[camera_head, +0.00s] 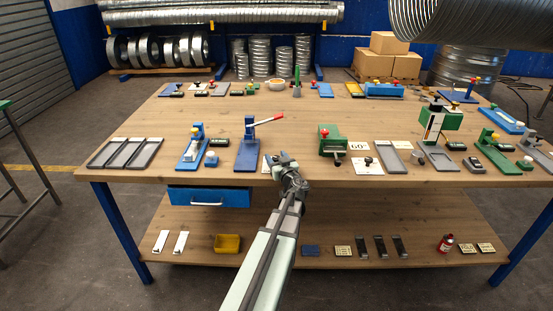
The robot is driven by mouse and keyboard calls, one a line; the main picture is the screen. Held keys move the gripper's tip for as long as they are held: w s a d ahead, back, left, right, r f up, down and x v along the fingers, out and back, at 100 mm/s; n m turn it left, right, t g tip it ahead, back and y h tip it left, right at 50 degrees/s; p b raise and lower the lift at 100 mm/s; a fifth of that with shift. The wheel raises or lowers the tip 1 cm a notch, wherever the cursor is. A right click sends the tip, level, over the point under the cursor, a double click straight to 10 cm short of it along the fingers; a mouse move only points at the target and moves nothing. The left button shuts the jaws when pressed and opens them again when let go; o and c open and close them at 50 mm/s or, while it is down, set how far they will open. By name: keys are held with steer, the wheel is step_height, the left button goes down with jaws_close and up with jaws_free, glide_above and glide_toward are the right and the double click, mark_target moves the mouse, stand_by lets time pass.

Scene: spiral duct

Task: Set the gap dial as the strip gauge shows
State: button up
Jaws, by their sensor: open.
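My gripper (283,160) is open at the front edge of the wooden workbench, with a small white card (266,164) just left of it. No part is clearly readable as the gap dial. A green device with a red knob (332,138) stands right of my gripper, and a blue device with a red-tipped lever (248,150) stands left of it.
The workbench (230,120) has a clear middle. Grey trays (125,153) lie at the front left, and a "60°" card (359,144) lies right of the green device. Several tools line the back edge. A blue drawer (210,196) and lower shelf (290,225) are below.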

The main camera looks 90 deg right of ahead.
steer(key=shift+c, duration=0.2)
steer(key=c, duration=0.9)
steer(key=shift+w+r+m+g+h, duration=0.15)
steer(key=shift+m+g+h, duration=0.35)
steer(key=shift+g, duration=0.4)
steer(key=shift+d+r+m+g+h, duration=0.1)
steer(key=shift+m+g+h, duration=0.05)
steer(key=shift+m+g, duration=0.5)
steer(key=shift+d+r+m+g+h, duration=0.15)
steer(key=shift+m+g, duration=0.3)
steer(key=shift+g, duration=0.4)
steer(key=shift+m+g, duration=0.3)
steer(key=shift+g, duration=0.2)
steer(key=shift+f+m+g, duration=0.15)
steer(key=shift+m+g, duration=0.25)
steer(key=shift+g, duration=0.1)
steer(key=o, duration=0.9)
steer(key=shift+a+f, duration=0.1)
steer(key=shift+o, duration=0.2)
